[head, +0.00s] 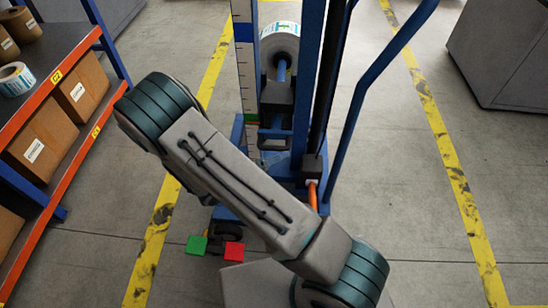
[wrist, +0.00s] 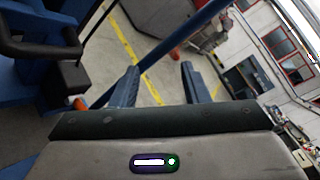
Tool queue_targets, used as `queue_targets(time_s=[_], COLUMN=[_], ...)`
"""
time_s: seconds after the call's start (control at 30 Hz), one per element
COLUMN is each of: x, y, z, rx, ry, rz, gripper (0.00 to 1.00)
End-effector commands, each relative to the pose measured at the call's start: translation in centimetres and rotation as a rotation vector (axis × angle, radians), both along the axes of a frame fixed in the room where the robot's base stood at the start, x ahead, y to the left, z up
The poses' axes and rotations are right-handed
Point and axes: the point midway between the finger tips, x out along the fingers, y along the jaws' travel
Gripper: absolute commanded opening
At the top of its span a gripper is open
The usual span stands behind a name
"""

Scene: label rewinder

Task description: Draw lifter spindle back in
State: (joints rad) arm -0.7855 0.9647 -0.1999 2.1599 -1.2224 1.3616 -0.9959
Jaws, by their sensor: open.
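The blue lifter (head: 310,75) stands upright ahead of me in the head view. Its blue spindle (head: 281,70) sticks out from a dark carriage (head: 278,95), and a white label roll (head: 280,44) sits at the spindle's far end. A dark loop handle (head: 275,135) hangs below the carriage. My gripper (wrist: 159,76) is open, with nothing between its fingers in the wrist view. A black loop handle (wrist: 50,47) and blue frame parts show to its left, apart from the fingers. In the head view my arm hides the gripper.
An orange-edged shelf (head: 75,150) with cartons and label rolls stands at the left. Red (head: 234,251) and green (head: 196,245) blocks sit low by the lifter's base. A blue bar (head: 375,75) slants at the right. A grey cabinet (head: 505,50) stands far right; floor between is clear.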

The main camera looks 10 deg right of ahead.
Motion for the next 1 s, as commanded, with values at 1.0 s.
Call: queue_targets(time_s=[1.0], x=[8.6], y=[0.8], z=[-13.1], rx=[-0.518], ry=[0.359], rz=[0.471], gripper=[0.41])
